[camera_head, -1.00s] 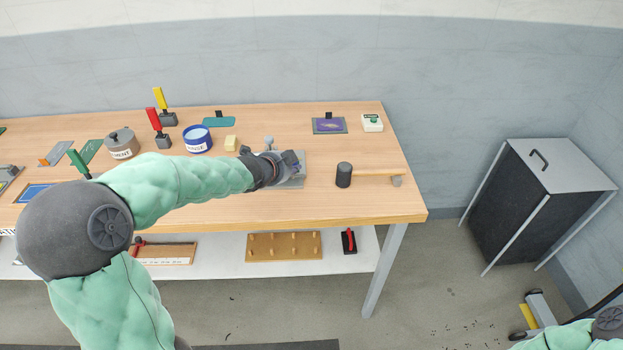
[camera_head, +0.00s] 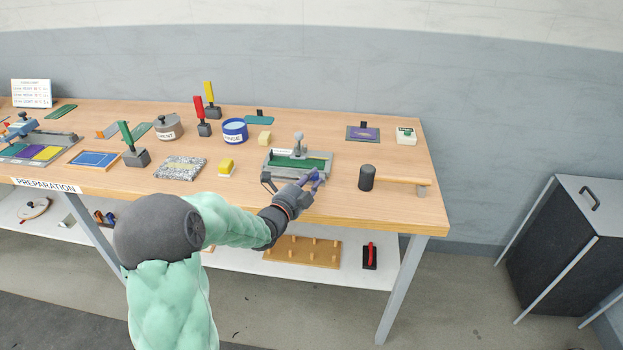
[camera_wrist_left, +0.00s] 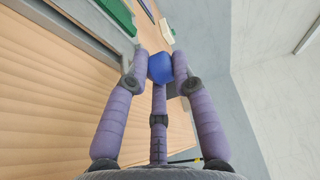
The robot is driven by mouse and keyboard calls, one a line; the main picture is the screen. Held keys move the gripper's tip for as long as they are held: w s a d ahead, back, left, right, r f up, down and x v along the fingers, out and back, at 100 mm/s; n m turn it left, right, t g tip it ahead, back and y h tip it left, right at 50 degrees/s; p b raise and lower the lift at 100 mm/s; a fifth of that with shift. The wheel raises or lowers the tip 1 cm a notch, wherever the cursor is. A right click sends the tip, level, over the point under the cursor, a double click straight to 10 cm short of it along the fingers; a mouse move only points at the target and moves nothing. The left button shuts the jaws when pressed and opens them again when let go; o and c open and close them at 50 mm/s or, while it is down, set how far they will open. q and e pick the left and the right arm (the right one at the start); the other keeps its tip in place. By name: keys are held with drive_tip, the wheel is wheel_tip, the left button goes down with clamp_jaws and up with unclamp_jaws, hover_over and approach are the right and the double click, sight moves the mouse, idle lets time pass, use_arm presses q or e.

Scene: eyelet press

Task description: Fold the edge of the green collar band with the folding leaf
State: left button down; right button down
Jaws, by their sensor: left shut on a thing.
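A grey folding fixture (camera_head: 268,168) stands near the front of the wooden bench, with a round grey knob at its back. The green collar band (camera_head: 290,162) lies flat along it and shows as a green strip in the left wrist view (camera_wrist_left: 117,14). My left gripper (camera_head: 315,180) is at the fixture's front right corner. Its purple fingers are shut on a blue knob (camera_wrist_left: 160,69), seen between the fingertips in the left wrist view. Whether the knob belongs to the folding leaf, I cannot tell; the leaf itself is not clearly visible. My right gripper is out of view.
A black-headed mallet (camera_head: 367,178) lies to the right of the fixture. A yellow block (camera_head: 227,167) and a speckled slab (camera_head: 181,168) are to the left. A blue-and-white tin (camera_head: 235,131) and stamps with coloured handles stand behind. The bench's front edge is close to the gripper.

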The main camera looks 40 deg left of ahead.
use_arm(q)
drive_tip(key=shift+d+f, duration=0.2)
drive_tip(key=shift+d, duration=0.1)
drive_tip(key=c, duration=1.5)
unclamp_jaws()
drive_tip(key=o, duration=0.5)
drive_tip(key=shift+w, duration=0.1)
drive_tip(key=shift+c, duration=0.2)
drive_tip(key=shift+d, duration=0.15)
drive_tip(key=shift+a+r, duration=0.1)
drive_tip(key=shift+a, duration=0.1)
drive_tip(key=shift+s, duration=0.3)
drive_tip(key=v, duration=1.1)
drive_tip(key=shift+s, duration=0.2)
drive_tip(key=shift+d, duration=0.1)
